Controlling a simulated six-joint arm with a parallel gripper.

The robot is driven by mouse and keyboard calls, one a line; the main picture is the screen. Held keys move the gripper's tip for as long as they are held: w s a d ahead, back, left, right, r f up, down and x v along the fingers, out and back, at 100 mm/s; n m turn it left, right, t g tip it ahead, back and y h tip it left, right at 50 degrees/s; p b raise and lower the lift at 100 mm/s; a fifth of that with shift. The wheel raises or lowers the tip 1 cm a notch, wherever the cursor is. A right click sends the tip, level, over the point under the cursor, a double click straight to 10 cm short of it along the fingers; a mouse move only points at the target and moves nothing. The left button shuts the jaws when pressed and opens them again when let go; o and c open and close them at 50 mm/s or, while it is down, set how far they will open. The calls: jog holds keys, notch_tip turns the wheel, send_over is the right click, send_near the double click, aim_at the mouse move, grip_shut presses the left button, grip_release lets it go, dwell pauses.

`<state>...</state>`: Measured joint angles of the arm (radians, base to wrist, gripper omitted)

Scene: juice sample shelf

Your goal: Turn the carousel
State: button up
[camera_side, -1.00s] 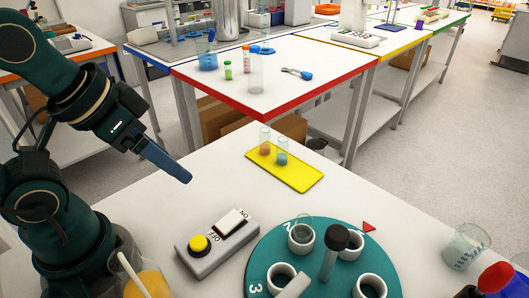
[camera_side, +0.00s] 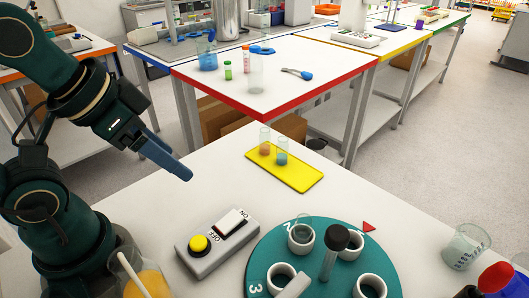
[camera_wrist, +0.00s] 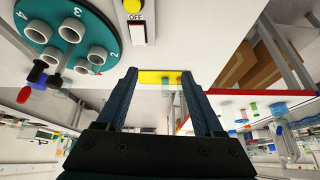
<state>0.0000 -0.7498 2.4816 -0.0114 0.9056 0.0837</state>
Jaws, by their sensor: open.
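The carousel (camera_side: 268,250) is a round green turntable at the bottom of the side view, with white numbers, several white ring holders and a dark-topped post (camera_side: 329,262) standing up from it. One holder (camera_side: 301,242) carries a clear glass tube. A red triangle (camera_side: 369,226) lies on the table by its far edge. The carousel also shows at the top left of the wrist view (camera_wrist: 42,14). My gripper (camera_side: 184,171) is open and empty, in the air to the left of the carousel and apart from it. Its two fingers (camera_wrist: 158,76) frame the yellow tray in the wrist view.
A grey switch box (camera_side: 214,258) with a yellow button (camera_side: 199,244) stands between gripper and carousel. A yellow tray (camera_side: 300,178) with two small tubes lies behind. A beaker of orange liquid (camera_side: 150,283) stands at lower left, a clear beaker (camera_side: 466,246) at right.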

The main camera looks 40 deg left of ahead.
jog(key=w+d+r+m+h, duration=0.1)
jog(key=w+d+r+m, duration=0.3)
jog(key=w+r, duration=0.1)
jog(key=m+g+h, duration=0.3)
jog(key=m+g, duration=0.1)
jog(key=m, duration=0.4)
send_over(337, 231)
jog(key=s+a, duration=0.1)
jog(key=a, duration=0.1)
notch_tip(337, 231, down, 4)
jog(key=shift+f, duration=0.25)
jog(key=shift+x, duration=2.35)
grip_shut()
jog(key=shift+a, duration=0.1)
